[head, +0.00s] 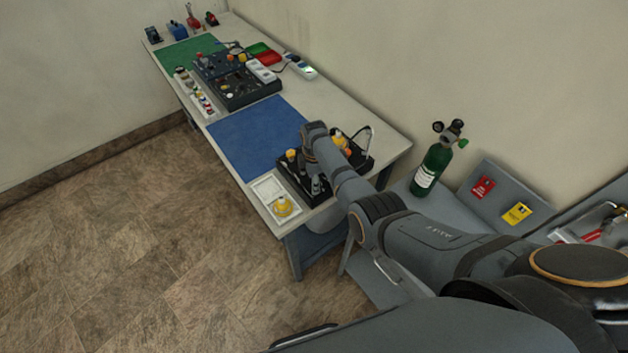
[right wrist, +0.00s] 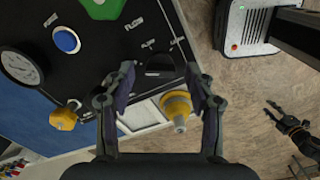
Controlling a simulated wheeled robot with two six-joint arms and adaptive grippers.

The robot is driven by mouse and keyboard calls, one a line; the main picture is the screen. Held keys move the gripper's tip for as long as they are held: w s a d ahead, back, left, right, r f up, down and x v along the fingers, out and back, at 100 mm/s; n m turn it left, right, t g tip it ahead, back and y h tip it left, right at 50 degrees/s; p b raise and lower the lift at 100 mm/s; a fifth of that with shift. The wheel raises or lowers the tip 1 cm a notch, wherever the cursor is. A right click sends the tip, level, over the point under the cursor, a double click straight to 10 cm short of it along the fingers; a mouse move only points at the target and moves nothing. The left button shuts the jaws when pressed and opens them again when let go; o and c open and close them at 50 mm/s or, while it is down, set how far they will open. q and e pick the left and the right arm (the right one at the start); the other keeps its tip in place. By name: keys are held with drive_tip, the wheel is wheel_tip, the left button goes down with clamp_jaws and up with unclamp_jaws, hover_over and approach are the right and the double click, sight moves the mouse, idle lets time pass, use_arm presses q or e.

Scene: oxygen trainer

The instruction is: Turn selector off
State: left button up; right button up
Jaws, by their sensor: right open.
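The black trainer panel (right wrist: 100,60) on the near end of the bench carries a dark selector knob (right wrist: 158,66) with small white labels around it. The knob shows between the fingers of my right gripper (right wrist: 160,82), which is open. I cannot tell whether either finger touches the knob, nor which label it points to. In the head view my right gripper (head: 316,182) is over the panel (head: 292,178), and my arm hides the knob. A dark gripper (right wrist: 290,125), apparently my left, shows at the right edge of the right wrist view; its jaw state is unclear.
A yellow fitting (right wrist: 177,106) sits in a white tray (head: 262,187) beside the panel. A gauge (right wrist: 22,66), a blue button (right wrist: 66,40) and a yellow knob (right wrist: 63,118) are close by. A green cylinder (head: 432,168) stands to the right. The blue mat (head: 255,135) is clear.

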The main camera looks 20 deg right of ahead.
drive_tip(key=shift+r, duration=0.15)
wheel_tip(320, 180, up, 12)
idle(0.3)
idle(0.4)
